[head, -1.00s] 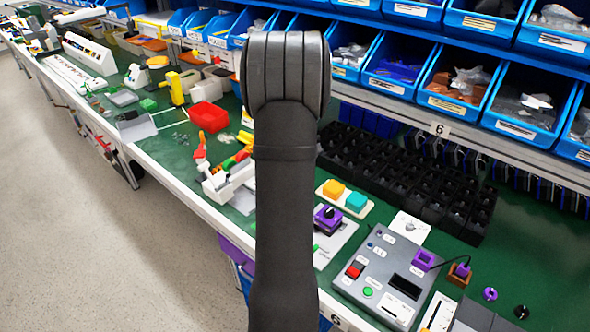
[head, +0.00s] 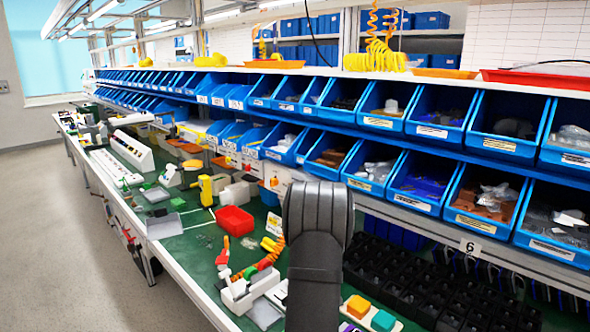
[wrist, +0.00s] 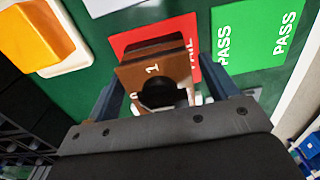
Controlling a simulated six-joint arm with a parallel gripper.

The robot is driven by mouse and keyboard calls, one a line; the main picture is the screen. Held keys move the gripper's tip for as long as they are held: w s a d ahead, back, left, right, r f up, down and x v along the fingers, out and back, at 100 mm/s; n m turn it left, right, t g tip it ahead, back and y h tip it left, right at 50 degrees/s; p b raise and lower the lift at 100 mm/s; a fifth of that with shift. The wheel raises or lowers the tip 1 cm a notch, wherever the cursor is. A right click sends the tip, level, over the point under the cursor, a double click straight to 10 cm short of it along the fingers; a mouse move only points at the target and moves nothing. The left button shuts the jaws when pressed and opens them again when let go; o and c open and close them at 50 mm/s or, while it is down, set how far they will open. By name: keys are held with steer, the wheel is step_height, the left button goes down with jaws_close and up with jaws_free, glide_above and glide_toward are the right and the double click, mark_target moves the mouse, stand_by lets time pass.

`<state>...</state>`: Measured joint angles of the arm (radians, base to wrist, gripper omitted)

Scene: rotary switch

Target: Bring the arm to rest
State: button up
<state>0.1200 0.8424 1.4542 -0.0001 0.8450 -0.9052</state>
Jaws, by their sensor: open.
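In the wrist view, a brown block marked "1" with a round black part (wrist: 150,72), which looks like a rotary switch, is on a red card reading FAIL (wrist: 128,40). My gripper (wrist: 160,85) is open, with one finger on each side of the block. I cannot tell whether the fingers touch it. In the head view, my dark arm rises at the lower middle, and my gripper is not visible there.
Green PASS cards (wrist: 258,35) lie right of the block, and an orange button (wrist: 35,32) on a white base stands at left. In the head view, a red bin (head: 234,220) sits on the green bench, blue bins (head: 430,120) line the back, and black trays (head: 420,285) stand right.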

steer(key=shift+r, duration=2.05)
steer(key=shift+f, duration=0.1)
